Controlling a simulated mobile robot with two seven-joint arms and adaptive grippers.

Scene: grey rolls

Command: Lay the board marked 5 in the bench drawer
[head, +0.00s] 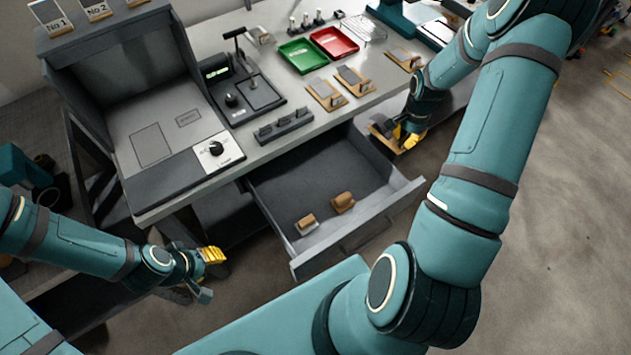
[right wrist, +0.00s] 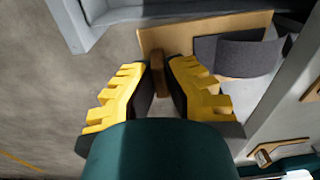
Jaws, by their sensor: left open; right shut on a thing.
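A tan wooden board (head: 380,131) is at my right gripper (head: 410,139), beside the right end of the open bench drawer (head: 345,172). In the right wrist view my right gripper (right wrist: 160,68) is shut on the brown handle (right wrist: 155,60) of that board (right wrist: 165,37). A dark grey roll (right wrist: 240,50) lies on the board. No number on it can be read. The drawer holds two small brown pieces (head: 343,202) near its front. My left gripper (head: 207,262) is open and empty, left of the drawer and below the bench edge.
Several similar boards (head: 325,95) lie on the bench top (head: 300,75), near a green tray (head: 302,55) and a red tray (head: 334,42). A grey rack (head: 283,125) stands near the front edge. The back of the drawer floor is clear.

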